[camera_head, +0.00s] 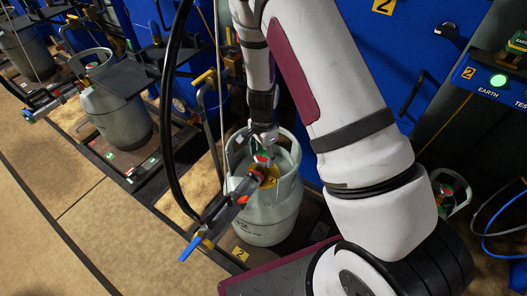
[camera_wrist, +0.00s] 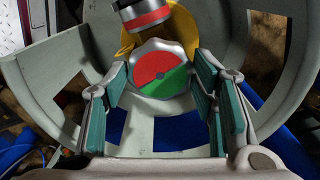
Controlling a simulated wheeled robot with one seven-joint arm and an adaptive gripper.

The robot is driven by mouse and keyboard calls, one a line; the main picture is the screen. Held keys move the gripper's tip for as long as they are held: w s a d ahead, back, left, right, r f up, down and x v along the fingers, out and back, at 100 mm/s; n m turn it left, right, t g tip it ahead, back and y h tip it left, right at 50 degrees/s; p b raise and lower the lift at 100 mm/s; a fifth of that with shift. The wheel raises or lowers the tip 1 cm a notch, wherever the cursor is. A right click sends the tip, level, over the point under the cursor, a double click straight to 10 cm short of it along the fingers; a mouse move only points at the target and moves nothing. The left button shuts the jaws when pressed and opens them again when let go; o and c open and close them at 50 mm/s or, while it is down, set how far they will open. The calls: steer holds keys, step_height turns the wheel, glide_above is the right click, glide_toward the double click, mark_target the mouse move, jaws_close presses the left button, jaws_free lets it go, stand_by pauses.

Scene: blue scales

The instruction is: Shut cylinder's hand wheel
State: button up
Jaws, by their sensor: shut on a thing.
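The grey gas cylinder (camera_head: 268,220) stands upright on the scale platform, under my arm. Its hand wheel (camera_wrist: 162,80) has a pale rim and a red and green top, and sits inside the cylinder's open collar (camera_wrist: 62,85). My gripper (camera_wrist: 164,88) reaches down into the collar, with its teal-padded fingers on both sides of the wheel, shut on it. In the head view the gripper (camera_head: 264,137) is partly hidden by the collar, and only a bit of the hand wheel (camera_head: 262,157) shows. A yellow part (camera_wrist: 127,43) shows behind the wheel.
A filling head (camera_head: 240,192) with a blue lever (camera_head: 190,246) is at the cylinder's front left, close to the wheel. A black hose (camera_head: 168,110) hangs left of it. More cylinders (camera_head: 115,115) stand to the left. Blue panels are behind; the floor at front left is clear.

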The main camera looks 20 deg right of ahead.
mark_target(263, 157)
steer(key=shift+m+p, duration=0.45)
steer(key=shift+m, duration=0.75)
steer(key=o, duration=1.1)
steer(key=shift+o, duration=0.2)
step_height(263, 157, up, 12)
steer(key=shift+r, duration=0.1)
